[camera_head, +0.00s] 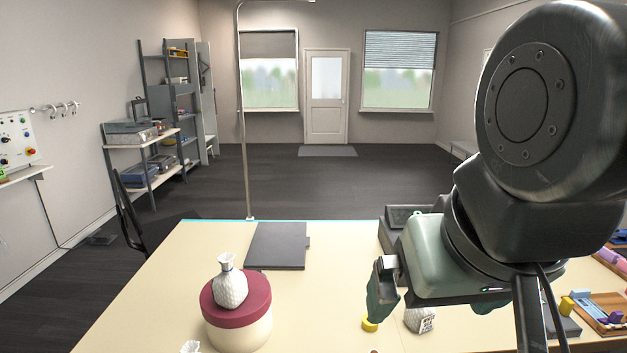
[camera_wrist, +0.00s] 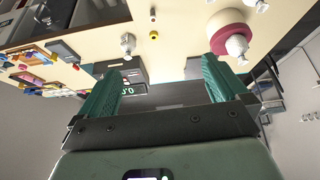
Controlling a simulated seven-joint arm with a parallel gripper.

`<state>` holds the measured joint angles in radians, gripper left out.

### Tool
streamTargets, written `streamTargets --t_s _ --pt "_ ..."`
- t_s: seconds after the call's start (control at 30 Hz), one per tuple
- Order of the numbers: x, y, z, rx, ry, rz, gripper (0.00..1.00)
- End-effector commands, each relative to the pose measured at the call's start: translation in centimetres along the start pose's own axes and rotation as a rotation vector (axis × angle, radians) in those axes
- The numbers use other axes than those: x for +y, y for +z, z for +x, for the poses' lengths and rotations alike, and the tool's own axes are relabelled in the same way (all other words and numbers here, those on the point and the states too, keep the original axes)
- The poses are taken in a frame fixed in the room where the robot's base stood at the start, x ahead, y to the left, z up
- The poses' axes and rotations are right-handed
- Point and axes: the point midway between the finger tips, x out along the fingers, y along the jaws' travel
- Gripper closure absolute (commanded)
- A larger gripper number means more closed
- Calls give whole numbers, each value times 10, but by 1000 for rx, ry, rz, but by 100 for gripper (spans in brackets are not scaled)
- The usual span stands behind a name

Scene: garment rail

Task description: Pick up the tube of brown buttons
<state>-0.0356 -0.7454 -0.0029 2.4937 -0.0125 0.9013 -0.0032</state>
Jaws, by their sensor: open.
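I cannot pick out the tube of brown buttons for certain. A small brownish top (camera_head: 375,350) just shows at the bottom edge of the head view, mostly cut off. A small upright pale item with a dark end (camera_wrist: 152,14) stands near the top of the wrist view; it may be the same thing, too small to tell. My gripper (camera_head: 435,306) hangs over the right part of the table. In the wrist view its two green fingers (camera_wrist: 160,72) are spread with nothing between them. A yellow spool (camera_head: 370,324) and a white patterned container (camera_head: 419,320) stand near it.
A round cream box with a dark red lid (camera_head: 238,325) stands left on the table, a white faceted vase (camera_head: 230,283) on top. A flat grey board (camera_head: 277,246) lies behind it, near a thin pole (camera_head: 244,150). Wooden trays (camera_head: 604,312) are at right. The table's middle is clear.

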Motion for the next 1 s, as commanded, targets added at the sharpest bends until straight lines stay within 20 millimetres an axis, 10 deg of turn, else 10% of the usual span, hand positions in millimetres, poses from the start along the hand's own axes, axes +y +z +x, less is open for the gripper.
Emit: streamTargets --t_s 0.37,0.73,1.0 --pt "0 0 0 1 0 4 40" --pt "-4 -3 6 -46 -26 46 40" --pt "-16 -38 51 -332 -127 325 40"
